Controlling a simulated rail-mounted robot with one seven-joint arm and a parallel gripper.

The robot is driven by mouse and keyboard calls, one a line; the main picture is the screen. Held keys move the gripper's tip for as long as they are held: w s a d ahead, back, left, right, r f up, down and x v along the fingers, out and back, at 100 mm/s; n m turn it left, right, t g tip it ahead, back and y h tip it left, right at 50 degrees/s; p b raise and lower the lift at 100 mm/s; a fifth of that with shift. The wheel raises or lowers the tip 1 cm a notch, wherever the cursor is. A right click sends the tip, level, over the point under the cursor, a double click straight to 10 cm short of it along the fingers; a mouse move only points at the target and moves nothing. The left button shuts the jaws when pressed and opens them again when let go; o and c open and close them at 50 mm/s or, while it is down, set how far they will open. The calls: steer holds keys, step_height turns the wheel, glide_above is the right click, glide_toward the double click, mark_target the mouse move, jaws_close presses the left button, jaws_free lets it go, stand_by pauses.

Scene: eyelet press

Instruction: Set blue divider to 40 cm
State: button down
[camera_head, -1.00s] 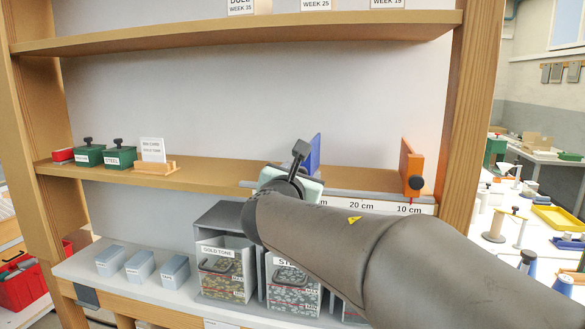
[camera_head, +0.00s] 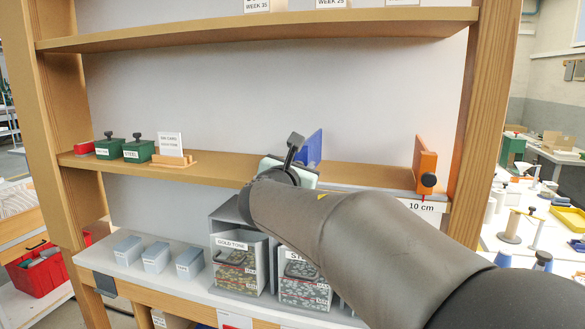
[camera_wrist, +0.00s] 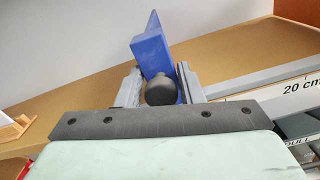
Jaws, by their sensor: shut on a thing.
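The blue divider (camera_head: 312,149) stands upright on the middle shelf, at the grey rail along its front edge. In the wrist view the blue divider (camera_wrist: 151,48) rises behind its black knob (camera_wrist: 160,91). My gripper (camera_wrist: 160,88) has its two grey fingers on either side of the knob and is shut on it. The 20 cm mark (camera_wrist: 298,86) of the rail scale lies to the right of the divider. The scale at the divider itself is hidden by my gripper and arm.
An orange divider (camera_head: 426,163) stands at the right end, above the 10 cm mark (camera_head: 421,207). Green boxes (camera_head: 138,151) and a card holder (camera_head: 172,152) stand at the left of the shelf. Between them and the blue divider the shelf is clear. Bins (camera_head: 236,264) sit below.

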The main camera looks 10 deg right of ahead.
steer(key=w+a, duration=0.1)
steer(key=a, duration=0.2)
steer(key=shift+w+a, duration=0.1)
steer(key=shift+w, duration=0.3)
steer(key=c, duration=1.1)
jaws_free()
steer(key=shift+c, duration=0.2)
steer(key=b+v, duration=0.2)
steer(key=v, duration=1.5)
steer(key=shift+s+b, duration=0.25)
steer(key=shift+b, duration=0.05)
